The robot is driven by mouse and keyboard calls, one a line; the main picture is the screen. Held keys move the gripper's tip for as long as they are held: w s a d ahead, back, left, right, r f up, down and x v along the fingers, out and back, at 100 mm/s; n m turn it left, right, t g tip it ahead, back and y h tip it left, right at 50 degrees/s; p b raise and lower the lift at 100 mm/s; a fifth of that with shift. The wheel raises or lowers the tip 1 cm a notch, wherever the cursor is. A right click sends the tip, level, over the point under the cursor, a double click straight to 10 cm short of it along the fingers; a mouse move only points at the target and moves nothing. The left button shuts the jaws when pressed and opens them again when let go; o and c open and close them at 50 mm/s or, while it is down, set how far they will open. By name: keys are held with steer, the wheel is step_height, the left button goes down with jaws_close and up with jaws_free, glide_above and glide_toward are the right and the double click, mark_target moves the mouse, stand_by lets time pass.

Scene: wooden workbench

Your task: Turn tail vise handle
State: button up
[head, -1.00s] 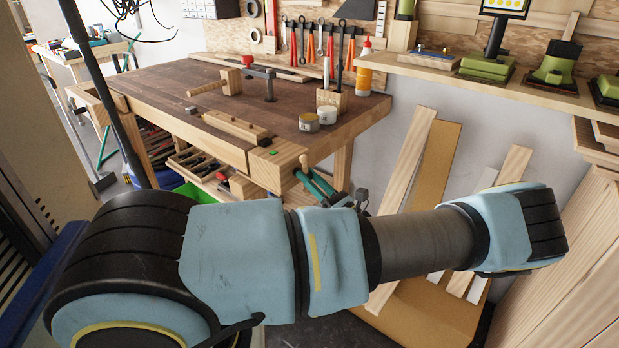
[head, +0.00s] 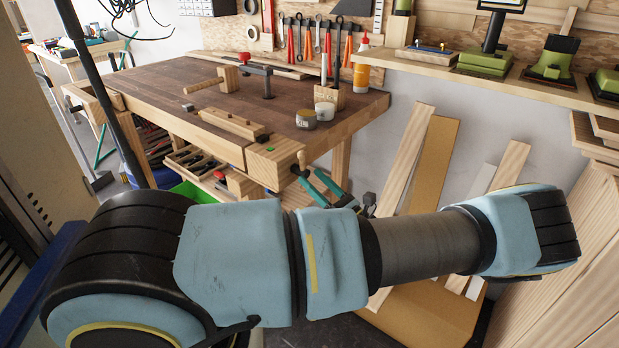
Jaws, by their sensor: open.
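The tail vise handle (head: 302,160) is a small pale wooden bar at the right front corner of the workbench. It stands roughly upright beside the wooden vise block (head: 272,163). My gripper (head: 306,170) shows two teal fingers reaching up and left to the handle. The fingers are apart, one tip on each side of the handle's lower part as seen here. I cannot tell whether either touches it.
The workbench (head: 165,88) carries a wooden clamp piece, tins (head: 306,119) and a glue bottle (head: 361,78). Below are a tool tray (head: 190,158) and green bin (head: 186,193). Planks (head: 405,165) lean on the wall at right, under a shelf (head: 470,83).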

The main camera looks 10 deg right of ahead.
steer(key=b+v, duration=0.2)
steer(key=v, duration=0.6)
steer(key=shift+c, duration=0.2)
